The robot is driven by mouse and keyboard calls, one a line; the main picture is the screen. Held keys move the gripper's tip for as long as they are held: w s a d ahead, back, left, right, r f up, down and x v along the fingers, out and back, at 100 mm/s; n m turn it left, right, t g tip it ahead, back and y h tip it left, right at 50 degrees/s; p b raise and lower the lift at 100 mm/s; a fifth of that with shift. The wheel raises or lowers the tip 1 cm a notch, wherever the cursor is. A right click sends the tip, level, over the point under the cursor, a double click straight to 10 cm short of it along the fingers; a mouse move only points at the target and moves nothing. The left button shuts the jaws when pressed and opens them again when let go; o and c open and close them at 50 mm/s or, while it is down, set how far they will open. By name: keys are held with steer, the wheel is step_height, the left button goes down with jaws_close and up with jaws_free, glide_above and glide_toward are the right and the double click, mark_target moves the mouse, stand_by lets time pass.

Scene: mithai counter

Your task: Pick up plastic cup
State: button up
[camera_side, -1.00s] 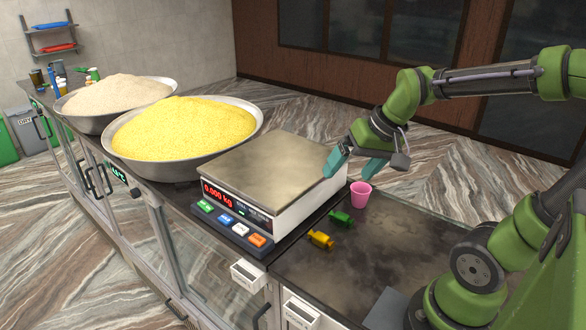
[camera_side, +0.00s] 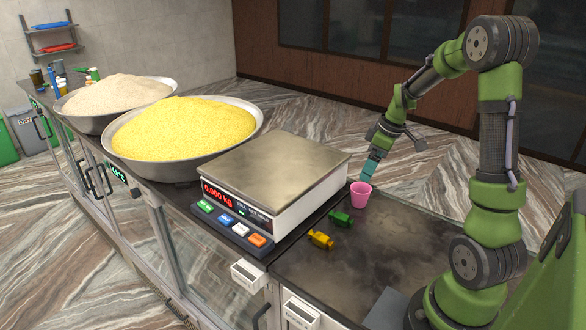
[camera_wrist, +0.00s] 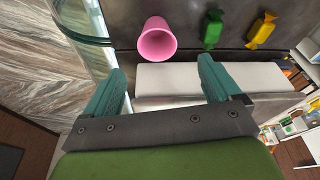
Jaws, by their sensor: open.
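The pink plastic cup (camera_side: 360,194) stands upright on the dark counter, just right of the weighing scale. In the wrist view the cup (camera_wrist: 157,40) lies beyond the fingertips, roughly between their lines. My gripper (camera_side: 369,168) is just above and behind the cup in the side view, pointing down at a tilt. In the wrist view my gripper (camera_wrist: 162,75) has its two teal fingers spread wide with nothing between them. Whether a finger touches the cup cannot be told from the side view.
A green wrapped candy (camera_side: 340,218) and a yellow one (camera_side: 321,240) lie near the cup. The scale (camera_side: 270,185) stands to the left, reading 0.000 kg. A bowl of yellow grains (camera_side: 183,130) and a paler heaped bowl (camera_side: 115,95) stand farther left. The counter's front right is clear.

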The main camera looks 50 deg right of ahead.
mark_target(358, 194)
steer(key=x, duration=0.6)
steer(key=shift+f, duration=0.25)
steer(key=shift+d+x, duration=0.1)
steer(key=shift+x, duration=1.2)
steer(key=shift+d+x, duration=0.15)
steer(key=shift+x, duration=1.15)
steer(key=shift+s, duration=0.15)
steer(key=c, duration=1.1)
